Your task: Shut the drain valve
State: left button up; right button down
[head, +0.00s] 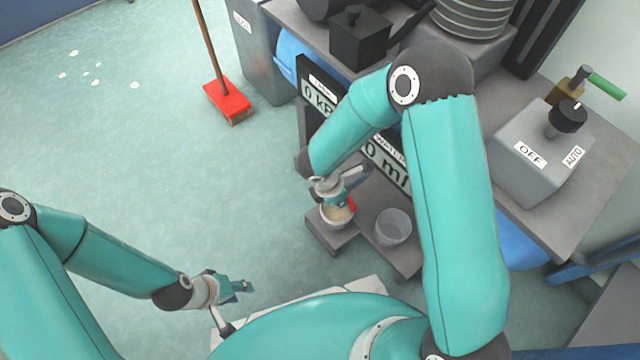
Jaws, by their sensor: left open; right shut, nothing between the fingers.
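A brass valve (567,93) with a green lever (606,86) stands at the far right, behind the grey control box. The lever points to the right and slightly down; no label shows whether this is the drain valve. My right gripper (338,203) is shut and empty, far to the left of that valve, over a small round cup (337,216) with pale contents. A small red part (352,203) shows right beside its fingers; I cannot tell what it belongs to. My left gripper (244,287) is open and empty at the lower left, over the floor.
The grey control box (535,165) has a black knob and OFF and AUTO labels. A clear glass (392,227) stands right of the cup. Display panels (322,92) are partly hidden by my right arm. A red broom (228,102) stands on the open floor at left.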

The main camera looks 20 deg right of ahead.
jog(key=shift+s+d+n+t+b, duration=0.1)
jog(key=shift+d+n+t+b, duration=0.25)
jog(key=shift+n, duration=0.4)
jog(key=shift+s+d+n+t+b, duration=0.15)
jog(key=shift+d+n+b, duration=0.25)
jog(key=shift+n, duration=0.35)
jog(key=shift+d, duration=0.1)
